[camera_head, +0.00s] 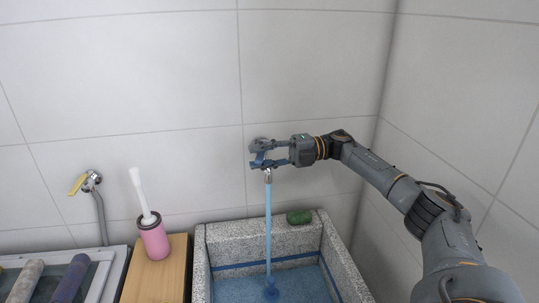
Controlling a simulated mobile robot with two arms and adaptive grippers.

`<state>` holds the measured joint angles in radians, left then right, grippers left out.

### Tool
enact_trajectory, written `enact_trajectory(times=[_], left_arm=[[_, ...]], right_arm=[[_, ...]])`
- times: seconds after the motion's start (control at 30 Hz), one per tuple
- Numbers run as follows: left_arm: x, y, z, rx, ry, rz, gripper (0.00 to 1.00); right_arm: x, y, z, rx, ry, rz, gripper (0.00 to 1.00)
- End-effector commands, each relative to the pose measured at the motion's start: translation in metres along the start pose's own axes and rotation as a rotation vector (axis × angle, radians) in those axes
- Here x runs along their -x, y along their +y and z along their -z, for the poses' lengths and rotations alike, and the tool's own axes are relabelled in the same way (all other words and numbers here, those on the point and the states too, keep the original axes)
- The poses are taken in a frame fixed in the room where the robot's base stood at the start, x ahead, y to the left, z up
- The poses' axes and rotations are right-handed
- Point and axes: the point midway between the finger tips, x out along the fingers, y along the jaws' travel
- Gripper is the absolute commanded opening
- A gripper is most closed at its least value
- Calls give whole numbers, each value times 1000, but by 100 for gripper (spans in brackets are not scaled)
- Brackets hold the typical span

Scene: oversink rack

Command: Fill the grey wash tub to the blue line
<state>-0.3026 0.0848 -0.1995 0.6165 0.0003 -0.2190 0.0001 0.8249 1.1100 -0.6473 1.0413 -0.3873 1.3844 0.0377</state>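The grey wash tub (221,232) is a speckled stone basin at the bottom centre, with a blue line (240,266) around its inner wall. Blue water (310,284) lies in it, its surface below the line at the back wall. A stream of water (268,225) falls from the tap spout (268,176) into the tub. My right gripper (262,154) is at the wall tap above the tub, its fingers by the tap handle. The fingers overlap the tap, so its grip is unclear. My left gripper is not in view.
A green scrubber (299,217) sits on the tub's back rim. To the left are a wooden stand (160,280), a pink brush holder (154,242) with a white brush, and a yellow-handled valve (85,182) with a hose. A tiled wall closes the right side.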

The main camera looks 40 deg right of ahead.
Motion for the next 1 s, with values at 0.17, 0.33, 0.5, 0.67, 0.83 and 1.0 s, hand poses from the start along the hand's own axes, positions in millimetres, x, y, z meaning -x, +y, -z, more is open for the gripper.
enact_trajectory(times=[0.17, 0.33, 0.5, 0.67, 0.83, 1.0], left_arm=[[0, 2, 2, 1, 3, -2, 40], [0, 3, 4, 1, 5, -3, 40], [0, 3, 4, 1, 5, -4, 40], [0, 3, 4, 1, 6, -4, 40], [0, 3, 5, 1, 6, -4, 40], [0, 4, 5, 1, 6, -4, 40]], right_arm=[[23, 0, -1, 0, -5, 0, 32], [62, 0, -2, 1, -7, -1, 32], [95, 1, -2, 0, -6, -3, 32], [111, 1, -2, 2, -4, -2, 32], [118, 0, -1, 0, -2, 0, 32], [118, 0, -1, 0, -1, 0, 32]])
